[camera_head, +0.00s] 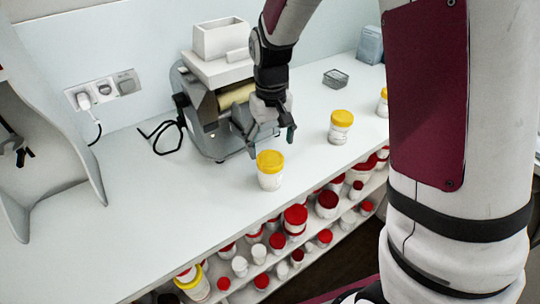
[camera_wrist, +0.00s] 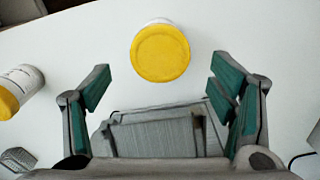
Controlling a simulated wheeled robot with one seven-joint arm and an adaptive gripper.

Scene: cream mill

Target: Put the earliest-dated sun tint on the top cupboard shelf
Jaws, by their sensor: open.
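A white jar with a yellow lid (camera_head: 270,170) stands upright on the white counter (camera_head: 130,215), just below my gripper (camera_head: 270,138). In the wrist view its yellow lid (camera_wrist: 160,53) lies beyond and between my open fingers (camera_wrist: 168,90), with nothing held. A second yellow-lidded jar (camera_head: 340,126) stands to the right; a jar like it shows at the left of the wrist view (camera_wrist: 18,90). A third yellow-lidded jar (camera_head: 383,102) is partly hidden by my arm. Dates on the labels are too small to read. A top cupboard shelf cannot be made out.
A grey mill machine (camera_head: 215,95) stands behind my gripper. Shelves under the counter hold several red-lidded jars (camera_head: 295,218) and another yellow-lidded jar (camera_head: 193,284). The counter's left part is clear.

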